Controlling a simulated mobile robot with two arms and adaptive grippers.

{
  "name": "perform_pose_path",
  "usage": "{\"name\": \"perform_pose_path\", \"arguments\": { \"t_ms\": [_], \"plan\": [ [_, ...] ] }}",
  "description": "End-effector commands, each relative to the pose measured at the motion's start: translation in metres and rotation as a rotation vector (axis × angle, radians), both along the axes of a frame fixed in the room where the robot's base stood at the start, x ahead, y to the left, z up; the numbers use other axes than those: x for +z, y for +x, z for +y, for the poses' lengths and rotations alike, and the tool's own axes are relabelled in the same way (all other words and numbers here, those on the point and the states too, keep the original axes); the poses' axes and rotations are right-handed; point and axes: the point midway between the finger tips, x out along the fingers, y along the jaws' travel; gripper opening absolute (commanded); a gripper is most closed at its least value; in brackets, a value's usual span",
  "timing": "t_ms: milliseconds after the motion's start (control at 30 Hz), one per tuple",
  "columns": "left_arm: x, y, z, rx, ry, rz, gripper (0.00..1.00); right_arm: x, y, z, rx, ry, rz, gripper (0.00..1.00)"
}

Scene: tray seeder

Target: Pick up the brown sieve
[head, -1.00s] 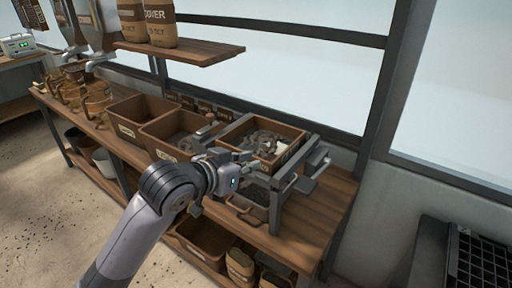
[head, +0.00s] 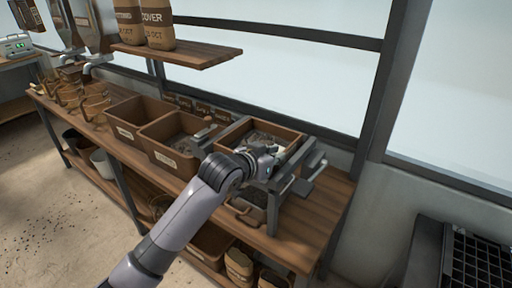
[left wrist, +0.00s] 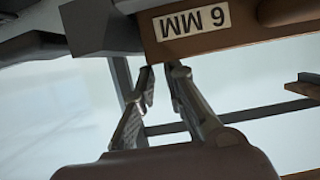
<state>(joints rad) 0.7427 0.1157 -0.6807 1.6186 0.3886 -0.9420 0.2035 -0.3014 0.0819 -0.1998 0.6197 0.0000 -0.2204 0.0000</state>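The brown sieve (head: 228,132) is a square, wooden-looking frame with dark clumps in it, seated in a grey stand (head: 300,185) on the bench. My left gripper (head: 277,152) is over the sieve's near right part in the head view and hides some of it. In the left wrist view the sieve's wall (left wrist: 240,38) appears upside down with a "6 MM" label. The left gripper (left wrist: 161,71) has its two fingers apart, with their tips close to the wall's edge; I cannot tell whether they touch. Nothing shows between the fingers. My right gripper is not in view.
Two brown bins (head: 166,158) stand left of the stand on the wooden bench (head: 315,225). A dark tray (head: 245,192) sits under the sieve. A shelf (head: 190,53) with sacks hangs behind. A black grid tray (head: 480,265) is at lower right.

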Motion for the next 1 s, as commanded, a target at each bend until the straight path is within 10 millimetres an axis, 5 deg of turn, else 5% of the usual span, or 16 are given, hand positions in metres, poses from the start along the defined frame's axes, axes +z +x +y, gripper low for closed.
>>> {"name": "perform_pose_path", "arguments": {
  "t_ms": [333, 1000],
  "plan": [
    [-0.015, 0.031, -0.021, 0.000, 0.001, 0.001, 0.12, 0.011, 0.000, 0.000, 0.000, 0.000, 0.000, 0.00],
    [-0.016, 0.033, -0.022, 0.000, 0.000, 0.000, 0.00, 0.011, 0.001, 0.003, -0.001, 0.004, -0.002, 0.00]
  ]
}}
